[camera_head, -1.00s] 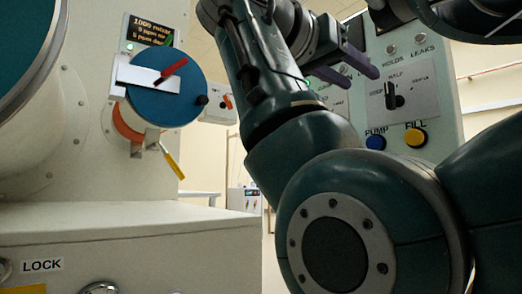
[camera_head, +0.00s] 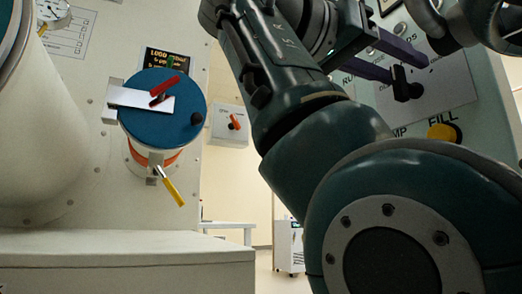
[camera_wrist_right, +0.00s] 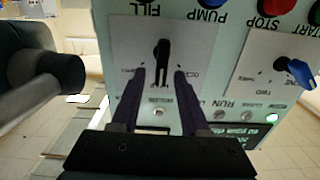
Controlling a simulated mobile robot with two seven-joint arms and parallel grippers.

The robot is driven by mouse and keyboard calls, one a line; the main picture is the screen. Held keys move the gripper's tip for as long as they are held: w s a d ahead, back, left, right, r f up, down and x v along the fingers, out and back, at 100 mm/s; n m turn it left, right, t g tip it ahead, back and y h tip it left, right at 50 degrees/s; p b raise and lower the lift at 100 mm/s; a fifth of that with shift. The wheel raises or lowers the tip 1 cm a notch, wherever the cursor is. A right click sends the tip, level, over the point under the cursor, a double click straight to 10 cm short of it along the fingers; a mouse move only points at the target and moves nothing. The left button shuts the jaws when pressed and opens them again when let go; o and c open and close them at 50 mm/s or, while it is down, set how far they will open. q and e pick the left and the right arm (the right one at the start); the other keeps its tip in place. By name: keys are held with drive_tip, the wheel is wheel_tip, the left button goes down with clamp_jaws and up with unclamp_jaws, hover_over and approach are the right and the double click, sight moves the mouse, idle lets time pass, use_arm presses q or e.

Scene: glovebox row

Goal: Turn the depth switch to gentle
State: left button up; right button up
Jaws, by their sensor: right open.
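The depth switch is a black knob (camera_head: 405,84) on a pale plate on the control panel at the right. In the right wrist view the same black switch (camera_wrist_right: 161,50) shows upside down, its bar close to vertical in the picture. My right gripper (camera_head: 408,70) is at the panel, with its two dark fingers at the switch. In the right wrist view the open fingers (camera_wrist_right: 160,74) stand on either side of the bar's near end, with gaps. Contact is not visible. The lettering around the switch is too small to read surely. My left gripper is not in view.
A yellow FILL button (camera_head: 443,132) sits below the switch. A second plate with a blue knob (camera_wrist_right: 300,72) and red STOP button (camera_wrist_right: 270,7) lie beside it. A blue round door (camera_head: 160,125) with red and yellow handles is at the left.

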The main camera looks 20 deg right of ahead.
drive_tip(key=shift+d, duration=0.2)
drive_tip(key=shift+a, duration=0.15)
clamp_jaws()
idle(0.5)
